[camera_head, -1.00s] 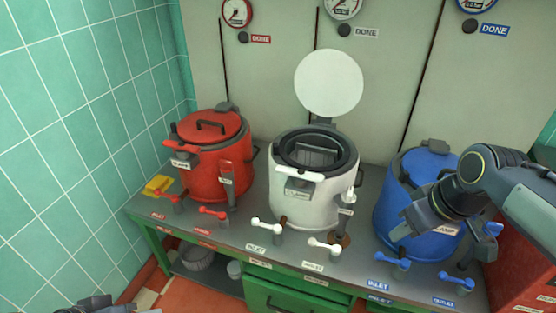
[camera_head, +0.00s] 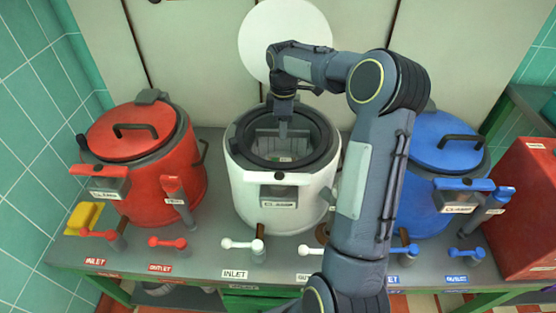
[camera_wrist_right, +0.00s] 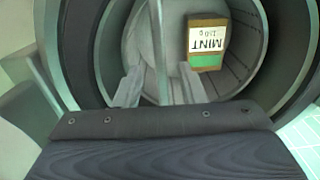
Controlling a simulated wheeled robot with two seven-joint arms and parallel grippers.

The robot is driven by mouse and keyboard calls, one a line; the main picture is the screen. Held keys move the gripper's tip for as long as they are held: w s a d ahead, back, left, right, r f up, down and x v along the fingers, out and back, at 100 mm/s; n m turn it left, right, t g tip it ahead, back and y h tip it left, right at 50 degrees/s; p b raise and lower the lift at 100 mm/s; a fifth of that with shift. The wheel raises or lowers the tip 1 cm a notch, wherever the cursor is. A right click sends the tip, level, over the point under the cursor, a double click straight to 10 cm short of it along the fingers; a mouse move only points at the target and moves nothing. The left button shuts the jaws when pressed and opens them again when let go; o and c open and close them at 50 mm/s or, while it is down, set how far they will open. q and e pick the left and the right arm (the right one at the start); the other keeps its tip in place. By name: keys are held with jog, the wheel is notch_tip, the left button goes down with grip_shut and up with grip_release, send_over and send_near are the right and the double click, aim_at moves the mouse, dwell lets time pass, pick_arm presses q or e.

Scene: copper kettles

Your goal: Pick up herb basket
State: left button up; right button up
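The white kettle (camera_head: 268,196) stands open in the middle of the counter. The grey herb basket (camera_head: 272,146) is down inside it; only part of its wall shows. My right gripper (camera_head: 284,132) reaches down into the kettle's mouth. In the right wrist view the two fingers of the right gripper (camera_wrist_right: 160,92) stand apart, with a thin upright bar, seemingly the basket's handle (camera_wrist_right: 157,45), between them. I cannot tell whether they touch it. A box labelled MINT (camera_wrist_right: 207,43) lies inside the ribbed basket. My left gripper is out of view.
The white kettle's round lid (camera_head: 262,35) is raised behind it. A red kettle (camera_head: 150,185) stands left and a blue kettle (camera_head: 440,195) right, both lidded. Small valve handles line the counter's (camera_head: 210,250) front. A red box (camera_head: 520,200) stands far right.

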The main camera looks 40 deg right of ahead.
notch_tip(320, 180, down, 4)
jog(key=shift+a+f, duration=0.15)
grip_shut()
dwell(1.4)
